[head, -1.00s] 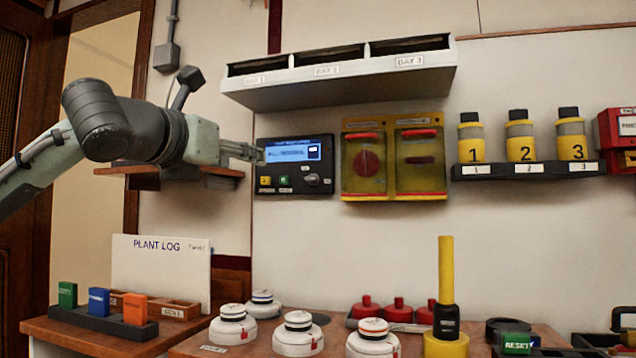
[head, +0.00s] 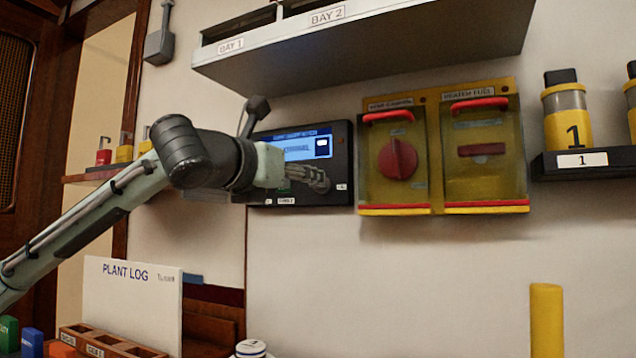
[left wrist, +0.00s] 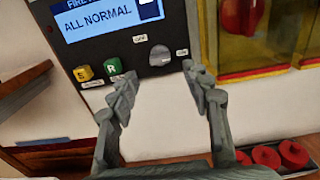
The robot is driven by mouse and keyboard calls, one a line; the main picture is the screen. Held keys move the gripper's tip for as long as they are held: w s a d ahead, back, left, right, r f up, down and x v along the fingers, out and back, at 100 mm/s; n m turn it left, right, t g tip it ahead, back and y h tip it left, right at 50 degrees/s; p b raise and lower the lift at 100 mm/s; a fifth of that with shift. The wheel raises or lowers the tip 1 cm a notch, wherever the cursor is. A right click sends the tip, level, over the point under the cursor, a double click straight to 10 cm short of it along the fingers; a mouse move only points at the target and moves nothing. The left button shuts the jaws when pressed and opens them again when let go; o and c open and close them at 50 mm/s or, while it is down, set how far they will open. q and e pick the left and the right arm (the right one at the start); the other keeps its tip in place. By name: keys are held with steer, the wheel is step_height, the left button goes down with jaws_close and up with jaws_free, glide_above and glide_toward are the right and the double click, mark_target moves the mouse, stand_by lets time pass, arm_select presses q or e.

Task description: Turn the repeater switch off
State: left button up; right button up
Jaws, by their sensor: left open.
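The black repeater panel (head: 343,160) is on the wall, with a lit blue screen (head: 308,146). In the left wrist view the screen (left wrist: 105,18) reads "ALL NORMAL". The grey rotary switch (left wrist: 160,56) is at the panel's lower right, with a small label above it and one to its right, both too small to read surely. My left gripper (head: 318,180) is in front of the panel and hides the switch in the head view. In the left wrist view its open fingers (left wrist: 158,76) are on either side just below the switch, with nothing between them. My right gripper is out of view.
A yellow button (left wrist: 83,74) and green button (left wrist: 113,66) are left of the switch. Yellow-framed covers with red handles (head: 395,116) are close on the right. A bay shelf (head: 370,45) overhangs the panel. The wall below is clear.

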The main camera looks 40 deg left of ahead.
arm_select(q)
steer(key=p+x, duration=0.1)
steer(key=x, duration=0.5)
steer(key=shift+p, duration=0.35)
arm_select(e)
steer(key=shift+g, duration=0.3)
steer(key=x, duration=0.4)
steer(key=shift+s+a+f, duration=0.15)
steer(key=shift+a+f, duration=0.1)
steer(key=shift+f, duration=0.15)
arm_select(q)
jaws_close()
